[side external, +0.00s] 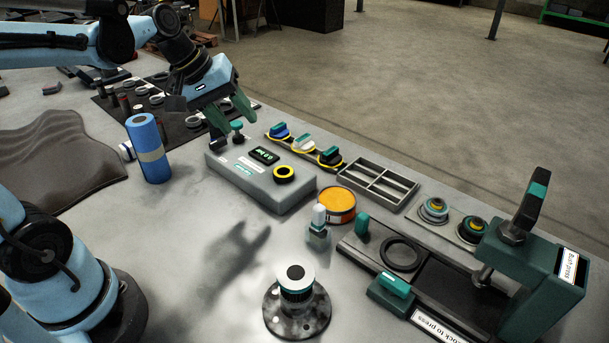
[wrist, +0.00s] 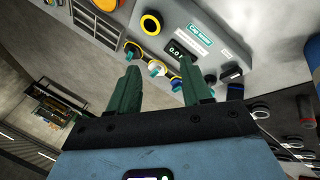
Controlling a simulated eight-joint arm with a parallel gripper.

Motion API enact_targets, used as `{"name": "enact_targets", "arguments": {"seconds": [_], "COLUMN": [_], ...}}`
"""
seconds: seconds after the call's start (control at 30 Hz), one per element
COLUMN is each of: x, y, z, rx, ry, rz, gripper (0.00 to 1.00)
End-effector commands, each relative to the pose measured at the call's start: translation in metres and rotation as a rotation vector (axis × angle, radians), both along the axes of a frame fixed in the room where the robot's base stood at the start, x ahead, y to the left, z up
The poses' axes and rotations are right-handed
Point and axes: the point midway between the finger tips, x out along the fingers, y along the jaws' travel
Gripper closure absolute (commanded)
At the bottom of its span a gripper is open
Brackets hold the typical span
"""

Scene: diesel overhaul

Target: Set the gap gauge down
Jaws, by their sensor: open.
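A grey box (side external: 255,180) with a lit green display (side external: 264,155), a teal label and a yellow-ringed black socket (side external: 284,173) lies on the bench. Its display also shows in the wrist view (wrist: 178,52). A small teal-topped knob-like piece (side external: 237,127) stands upright at the box's left end, next to a dark block (side external: 217,141). I cannot tell which of these parts is the gap gauge. My gripper (side external: 232,118) is open, its green fingers apart just above that left end.
Several teal-handled pieces with yellow rings (side external: 303,143) stand in a row behind the box, near a divided grey tray (side external: 371,185). A blue roll (side external: 148,148) stands left, an orange tin (side external: 337,204) right. The bush press (side external: 535,255) stands far right.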

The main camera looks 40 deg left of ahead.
Motion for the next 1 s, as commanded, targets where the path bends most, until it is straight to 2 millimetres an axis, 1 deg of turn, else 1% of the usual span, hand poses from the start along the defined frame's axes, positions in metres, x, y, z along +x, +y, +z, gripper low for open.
{"name": "enact_targets", "arguments": {"seconds": [0.03,0.2,0.3,0.4,0.57,1.0], "x": [-0.012,-0.043,-0.056,-0.063,-0.067,-0.067], "y": [-0.013,-0.036,-0.043,-0.048,-0.051,-0.050], "z": [-0.004,-0.019,-0.027,-0.033,-0.036,-0.036], "rx": [0.069,0.309,0.420,0.494,0.545,0.545], "ry": [-0.026,-0.123,-0.169,-0.202,-0.223,-0.223], "rz": [-0.082,-0.342,-0.464,-0.546,-0.600,-0.599], "gripper": [0.51,0.51,0.51,0.51,0.51,0.51]}}
